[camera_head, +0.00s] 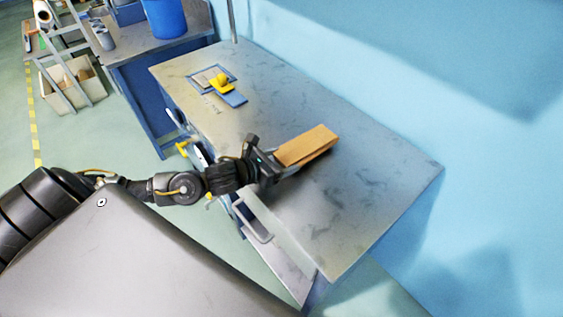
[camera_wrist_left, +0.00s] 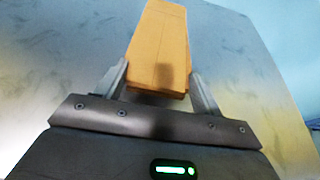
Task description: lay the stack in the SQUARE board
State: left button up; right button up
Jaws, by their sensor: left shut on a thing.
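A tan, kraft-coloured stack (camera_head: 308,146) is held at one end by my left gripper (camera_head: 273,160), over the near half of the grey worktable. In the left wrist view the stack (camera_wrist_left: 160,45) extends away between the two fingers of the gripper (camera_wrist_left: 160,85), which are shut on it. I cannot tell whether its underside touches the table. A small blue-edged board (camera_head: 194,82), which may be the square board, lies at the far left of the table, apart from the stack. My right gripper is not in view.
A yellow object (camera_head: 221,82) and a blue flat piece (camera_head: 233,99) lie by the board. The worktable (camera_head: 300,105) is bare between them and the stack. A pale blue wall (camera_head: 430,90) runs along its far side. A blue bin (camera_head: 165,18) stands on another bench.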

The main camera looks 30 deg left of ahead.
pick_arm(q)
jog(key=shift+f, duration=0.8)
jog(key=o, duration=1.1)
jog(key=shift+s, duration=0.1)
jog(key=shift+s+a, duration=0.1)
jog(key=shift+s, duration=0.1)
jog(key=b+v, duration=0.2)
jog(key=v, duration=0.8)
jog(key=shift+s+a, duration=0.1)
jog(key=shift+s, duration=0.05)
jog(key=shift+s+a+r+b, duration=0.15)
jog(key=shift+s+r+b, duration=0.15)
jog(key=shift+s+r, duration=0.15)
